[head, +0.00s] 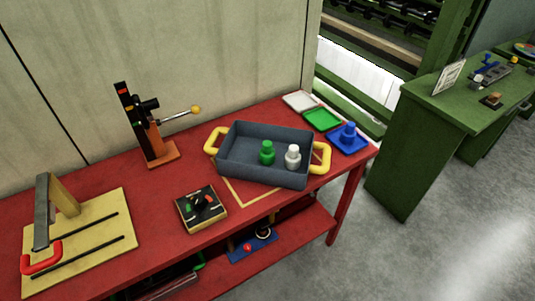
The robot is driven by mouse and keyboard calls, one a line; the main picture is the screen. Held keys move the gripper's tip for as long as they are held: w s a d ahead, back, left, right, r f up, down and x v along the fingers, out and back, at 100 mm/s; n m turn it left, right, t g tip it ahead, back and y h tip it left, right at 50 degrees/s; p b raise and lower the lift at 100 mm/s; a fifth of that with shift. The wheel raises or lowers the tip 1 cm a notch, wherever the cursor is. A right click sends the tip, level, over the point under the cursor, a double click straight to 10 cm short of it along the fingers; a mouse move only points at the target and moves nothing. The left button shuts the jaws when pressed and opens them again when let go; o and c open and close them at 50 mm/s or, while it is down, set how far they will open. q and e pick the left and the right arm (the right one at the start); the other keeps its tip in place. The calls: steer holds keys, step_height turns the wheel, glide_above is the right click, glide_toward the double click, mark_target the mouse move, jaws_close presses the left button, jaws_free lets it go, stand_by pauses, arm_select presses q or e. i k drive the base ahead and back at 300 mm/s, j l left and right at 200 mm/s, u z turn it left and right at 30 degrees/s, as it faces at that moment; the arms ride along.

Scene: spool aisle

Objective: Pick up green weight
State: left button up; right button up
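The green weight (267,153) stands upright inside the grey tray (240,144) with yellow handles, on the red table. A white weight (293,157) stands in the same tray, just to its right. A blue weight (348,132) stands outside the tray on a blue square pad (343,143) at the right end of the table. Neither of my grippers shows in the head view.
A green pad (321,119) and a white pad (300,102) lie empty behind the blue one. A lever press (149,130), a small black box (201,208) and a yellow board fixture (100,225) occupy the table's left part. A green bench (403,145) stands at right.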

mark_target(266, 154)
steer(key=i+l+u, duration=0.1)
steer(key=l, duration=0.2)
steer(key=i+l, duration=0.2)
steer(key=l, duration=0.15)
steer(key=i+l+u, duration=0.15)
steer(key=l, duration=0.15)
steer(key=i+l, duration=0.1)
steer(key=l, duration=0.25)
steer(key=i+l+u, duration=0.15)
steer(key=l, duration=0.2)
